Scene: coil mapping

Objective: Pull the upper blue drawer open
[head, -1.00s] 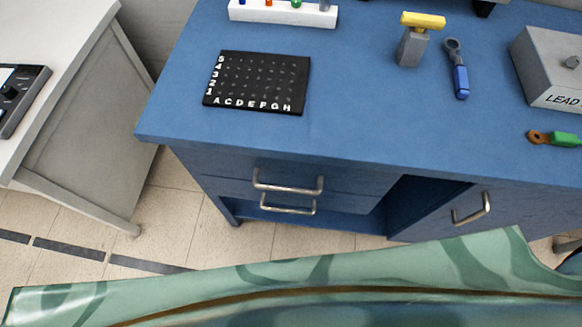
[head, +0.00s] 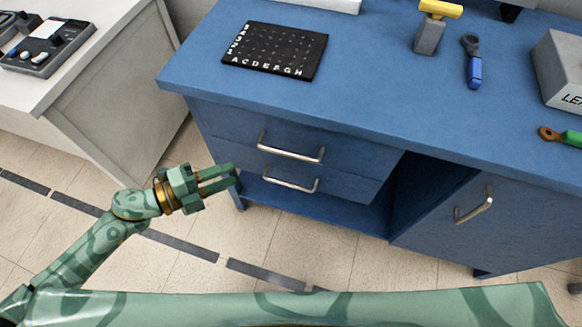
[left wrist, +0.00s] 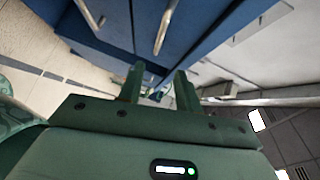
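The upper blue drawer (head: 232,125) is in the desk's left part, below the top, and looks shut. Its silver bar handle (head: 290,152) is clear of any gripper. The lower drawer with its own handle (head: 290,184) sits right below and also looks shut. My left gripper (head: 236,175) is open and empty, left of both handles, near the desk's left front leg. In the left wrist view its two fingers (left wrist: 158,85) stand apart. A handle, probably the upper one (left wrist: 165,28), shows beyond them, with another to its left. My right gripper is not in view.
The blue desk top (head: 370,90) overhangs the drawers. On it are a black lettered board (head: 274,50), a yellow-topped tool (head: 432,28), a blue-handled tool (head: 472,62) and a grey box (head: 570,70). A cabinet door handle (head: 474,206) is at right. A white table (head: 120,95) stands left.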

